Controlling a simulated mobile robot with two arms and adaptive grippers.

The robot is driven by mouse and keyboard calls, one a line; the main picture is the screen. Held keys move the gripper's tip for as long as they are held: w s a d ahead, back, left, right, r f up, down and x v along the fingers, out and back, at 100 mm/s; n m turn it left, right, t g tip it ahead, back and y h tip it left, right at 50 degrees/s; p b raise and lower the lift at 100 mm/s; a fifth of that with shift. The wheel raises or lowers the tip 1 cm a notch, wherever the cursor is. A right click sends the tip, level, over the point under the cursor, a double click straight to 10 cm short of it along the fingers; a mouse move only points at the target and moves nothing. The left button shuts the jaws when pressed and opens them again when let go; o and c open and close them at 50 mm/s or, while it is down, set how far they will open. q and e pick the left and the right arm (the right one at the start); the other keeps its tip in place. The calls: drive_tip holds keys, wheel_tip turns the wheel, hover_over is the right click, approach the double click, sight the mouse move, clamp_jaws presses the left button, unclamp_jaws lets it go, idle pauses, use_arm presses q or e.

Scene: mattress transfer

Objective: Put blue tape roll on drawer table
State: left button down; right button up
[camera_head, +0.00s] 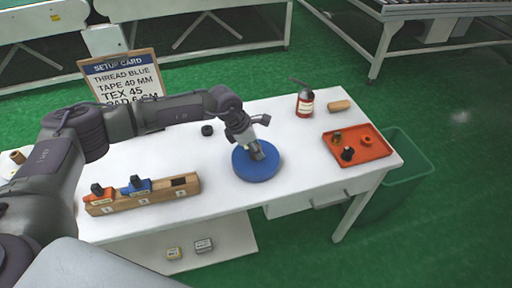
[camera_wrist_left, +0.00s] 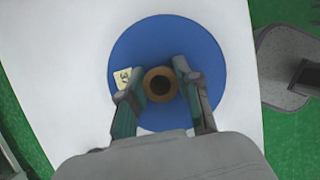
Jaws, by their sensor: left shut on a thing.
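The blue tape roll (camera_head: 256,164) lies flat on the white table (camera_head: 225,215), right of the wooden block. It fills the middle of the left wrist view (camera_wrist_left: 205,60), with a tan core around a dark hole and a small pale label. My left gripper (camera_head: 258,155) reaches down over the roll's centre. In the left wrist view its two fingers (camera_wrist_left: 158,88) stand on either side of the core and are closed on it. The table has a drawer under its top, at the front right. My right gripper is not in view.
A wooden block (camera_head: 145,199) with orange and blue items stands left. An orange tray (camera_head: 374,152) with small parts and a red bottle (camera_head: 305,103) stand right. A setup card (camera_head: 124,80) is behind; a green bin (camera_head: 400,175) stands beside the table.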

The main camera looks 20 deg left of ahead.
use_arm(q)
drive_tip(key=c, duration=0.8)
unclamp_jaws()
drive_tip(key=shift+f, duration=0.1)
drive_tip(key=shift+r, duration=0.25)
drive_tip(key=b+v, duration=0.1)
drive_tip(key=v, duration=1)
drive_tip(key=shift+s+a+r+b, duration=0.2)
drive_tip(key=shift+r+b, duration=0.15)
drive_tip(key=shift+b, duration=0.05)
